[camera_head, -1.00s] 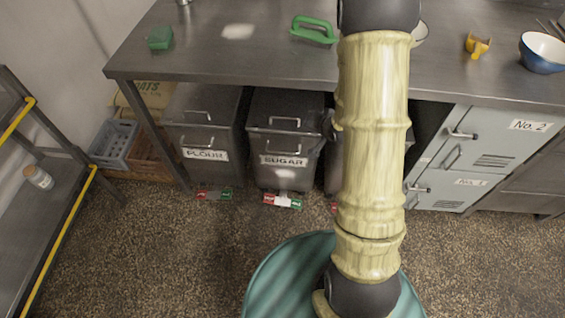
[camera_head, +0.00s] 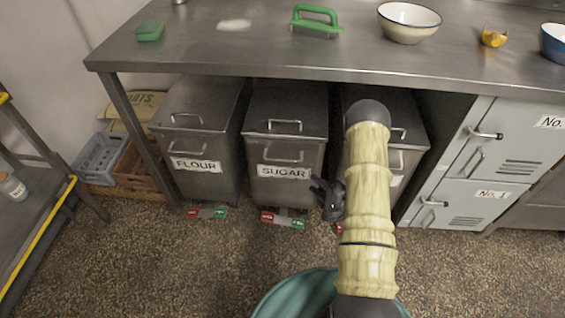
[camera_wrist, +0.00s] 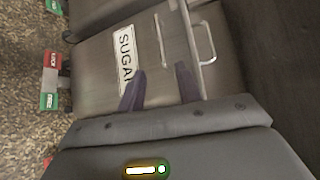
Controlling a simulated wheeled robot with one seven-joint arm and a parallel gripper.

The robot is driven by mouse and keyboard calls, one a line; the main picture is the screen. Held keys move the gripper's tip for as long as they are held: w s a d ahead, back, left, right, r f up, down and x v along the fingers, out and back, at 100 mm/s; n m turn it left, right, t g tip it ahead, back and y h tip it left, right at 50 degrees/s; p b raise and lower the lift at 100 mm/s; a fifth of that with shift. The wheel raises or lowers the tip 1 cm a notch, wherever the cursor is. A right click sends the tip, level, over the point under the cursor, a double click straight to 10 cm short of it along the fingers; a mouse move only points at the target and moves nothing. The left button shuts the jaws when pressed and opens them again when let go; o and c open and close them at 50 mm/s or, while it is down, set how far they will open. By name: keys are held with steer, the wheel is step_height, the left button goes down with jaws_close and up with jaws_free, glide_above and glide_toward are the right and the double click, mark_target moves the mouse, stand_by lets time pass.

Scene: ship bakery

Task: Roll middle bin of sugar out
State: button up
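The middle bin (camera_head: 287,104) is grey metal with a SUGAR label (camera_head: 284,172), a front handle (camera_head: 284,156) and a lid handle (camera_head: 285,125). It stands under the steel table between two other bins. A red and green tab (camera_head: 283,219) shows at its foot. My gripper (camera_head: 319,190) is in front of the bin's right side, near the label's height. In the wrist view the dark fingers (camera_wrist: 160,88) are apart with nothing between them. The sugar bin's label (camera_wrist: 127,58), front handle (camera_wrist: 160,40) and lid handle (camera_wrist: 204,42) lie beyond them. Contact is not visible.
The FLOUR bin (camera_head: 196,112) stands left, and another bin (camera_head: 409,125) is right, partly hidden by my arm. Lockers (camera_head: 480,165) stand farther right. The tabletop (camera_head: 265,58) overhangs the bins. A shelf rack (camera_head: 42,215) is at left. Floor before the bins is open.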

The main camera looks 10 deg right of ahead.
mark_target(284, 161)
steer(key=b+x, duration=0.3)
steer(key=x, duration=1.4)
steer(key=shift+w+a+b, duration=0.1)
steer(key=shift+w+b, duration=0.1)
steer(key=shift+b, duration=0.2)
jaws_close()
